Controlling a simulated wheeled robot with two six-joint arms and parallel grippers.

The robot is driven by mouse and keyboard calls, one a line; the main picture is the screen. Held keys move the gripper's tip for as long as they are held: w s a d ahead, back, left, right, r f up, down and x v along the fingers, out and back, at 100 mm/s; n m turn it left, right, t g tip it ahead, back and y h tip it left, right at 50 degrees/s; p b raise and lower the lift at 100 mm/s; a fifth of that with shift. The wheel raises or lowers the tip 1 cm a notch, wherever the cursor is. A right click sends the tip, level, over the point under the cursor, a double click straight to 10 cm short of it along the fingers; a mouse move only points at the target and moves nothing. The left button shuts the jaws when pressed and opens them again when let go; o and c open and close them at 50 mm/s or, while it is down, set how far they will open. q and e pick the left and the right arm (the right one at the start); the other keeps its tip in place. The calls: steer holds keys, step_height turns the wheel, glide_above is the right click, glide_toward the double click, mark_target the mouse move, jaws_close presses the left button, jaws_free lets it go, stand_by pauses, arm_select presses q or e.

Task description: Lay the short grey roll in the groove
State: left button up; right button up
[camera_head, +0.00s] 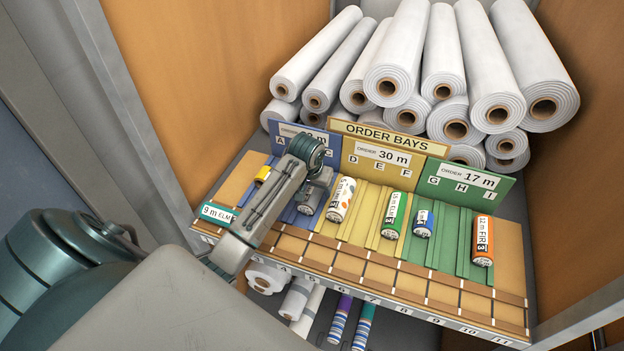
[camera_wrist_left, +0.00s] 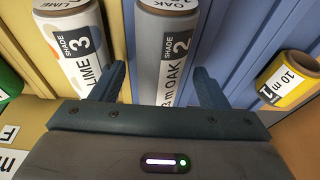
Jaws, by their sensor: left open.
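The short grey roll (camera_head: 308,206), labelled OAK 2 in the left wrist view (camera_wrist_left: 170,50), lies lengthwise in the blue bay near letter C. My left gripper (camera_head: 318,183) is right over it, partly hiding it in the head view. In the left wrist view the gripper (camera_wrist_left: 159,80) is open, with one finger on each side of the grey roll; I cannot tell whether they touch it. Grooves run lengthwise in the blue, yellow (camera_head: 363,218) and green (camera_head: 450,240) bays. My right gripper is not in view.
A white LIME roll (camera_head: 341,199) lies close on the right and a yellow roll (camera_head: 263,174) on the left. Green-white (camera_head: 394,214), blue-white (camera_head: 423,222) and orange (camera_head: 483,240) rolls lie farther right. Large white rolls (camera_head: 391,79) are stacked behind the ORDER BAYS sign (camera_head: 390,137).

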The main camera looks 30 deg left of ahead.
arm_select(q)
steer(key=b+v, duration=0.2)
steer(key=v, duration=0.9)
steer(key=shift+r, duration=0.15)
